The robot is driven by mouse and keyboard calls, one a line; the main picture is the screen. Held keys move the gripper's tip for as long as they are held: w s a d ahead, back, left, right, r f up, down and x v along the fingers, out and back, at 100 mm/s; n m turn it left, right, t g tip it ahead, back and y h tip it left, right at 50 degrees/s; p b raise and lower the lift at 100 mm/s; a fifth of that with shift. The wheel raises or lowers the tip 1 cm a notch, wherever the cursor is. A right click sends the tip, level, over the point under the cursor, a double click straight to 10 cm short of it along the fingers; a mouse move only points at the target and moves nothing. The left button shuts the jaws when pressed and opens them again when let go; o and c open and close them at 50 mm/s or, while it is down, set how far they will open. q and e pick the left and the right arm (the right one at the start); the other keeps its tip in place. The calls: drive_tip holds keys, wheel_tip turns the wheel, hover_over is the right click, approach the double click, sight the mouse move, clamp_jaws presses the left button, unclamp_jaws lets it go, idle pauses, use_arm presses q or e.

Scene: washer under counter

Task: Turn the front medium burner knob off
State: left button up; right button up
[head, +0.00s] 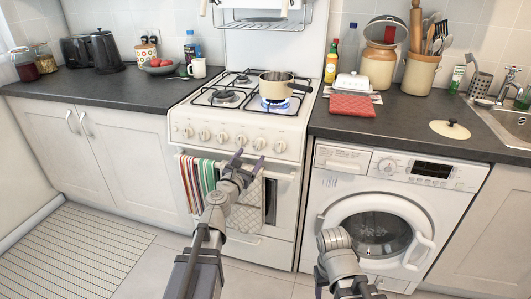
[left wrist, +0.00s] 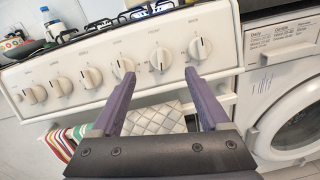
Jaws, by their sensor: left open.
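The white stove (head: 236,137) has a front panel with a row of white knobs. A lit burner (head: 276,103) shows a blue flame under a pot (head: 278,86). My left gripper (head: 248,160) is open and empty, just below the right half of the knob row. In the left wrist view its fingers (left wrist: 160,74) point at the panel. One knob (left wrist: 160,59) lies between and beyond the fingertips, and another knob (left wrist: 122,67) is by the left fingertip. No contact is clear.
A striped towel (head: 196,183) and a quilted cloth (head: 245,213) hang on the oven door. A washer (head: 388,212) stands to the right under the counter. A red cloth (head: 352,105) and jars sit on the counter right of the stove.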

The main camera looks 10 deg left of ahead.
sight(259, 144)
use_arm(q)
drive_tip(key=shift+w+d, duration=0.2)
drive_tip(key=shift+w, duration=1.8)
drive_tip(key=shift+w+d, duration=0.2)
drive_tip(key=shift+w, duration=1.75)
drive_tip(key=shift+s, duration=0.1)
drive_tip(key=shift+c, duration=0.2)
clamp_jaws()
